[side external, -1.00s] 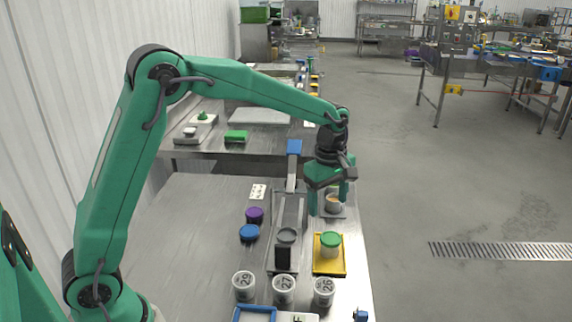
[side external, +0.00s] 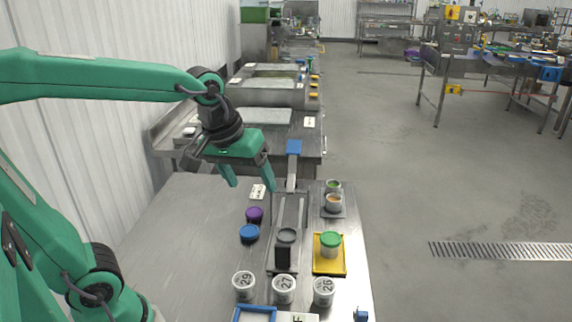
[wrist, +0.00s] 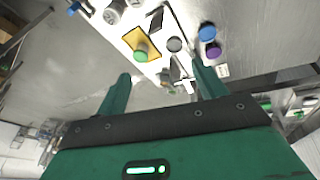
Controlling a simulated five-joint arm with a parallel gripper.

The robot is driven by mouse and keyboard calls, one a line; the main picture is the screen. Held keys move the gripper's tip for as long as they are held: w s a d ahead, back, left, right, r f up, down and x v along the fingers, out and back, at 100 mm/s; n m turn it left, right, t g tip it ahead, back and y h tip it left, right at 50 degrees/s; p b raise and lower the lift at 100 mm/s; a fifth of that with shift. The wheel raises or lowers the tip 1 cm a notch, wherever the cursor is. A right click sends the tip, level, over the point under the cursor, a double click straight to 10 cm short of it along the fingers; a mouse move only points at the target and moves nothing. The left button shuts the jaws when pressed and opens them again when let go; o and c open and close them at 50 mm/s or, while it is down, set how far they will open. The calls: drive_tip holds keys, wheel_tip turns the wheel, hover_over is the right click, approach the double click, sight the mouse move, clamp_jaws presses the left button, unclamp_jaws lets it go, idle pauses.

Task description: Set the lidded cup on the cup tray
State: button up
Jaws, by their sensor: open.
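A cup with a green lid (side external: 330,245) stands upright on a yellow tray (side external: 318,268) on the right side of the metal bench. In the wrist view the green lid (wrist: 141,53) and the yellow tray (wrist: 130,38) show beyond my fingers. My gripper (side external: 251,187) is open and empty, raised above the back left of the bench, apart from the cup. Its spread fingers also show in the wrist view (wrist: 161,72), with nothing between them. Which tray counts as the cup tray is not marked.
A blue lid (side external: 249,233) and a purple lid (side external: 254,214) lie left of a dispenser-like stand (side external: 284,257). An open cup (side external: 333,203) and a greenish one (side external: 333,186) stand behind the yellow tray. Numbered tubs (side external: 284,288) line the front.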

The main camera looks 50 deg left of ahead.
drive_tip(key=s+a+f+m+t, duration=0.1)
drive_tip(key=s+m, duration=0.4)
drive_tip(key=s, duration=0.3)
drive_tip(key=shift+f+t, duration=0.3)
drive_tip(key=shift+s, duration=0.1)
idle(0.7)
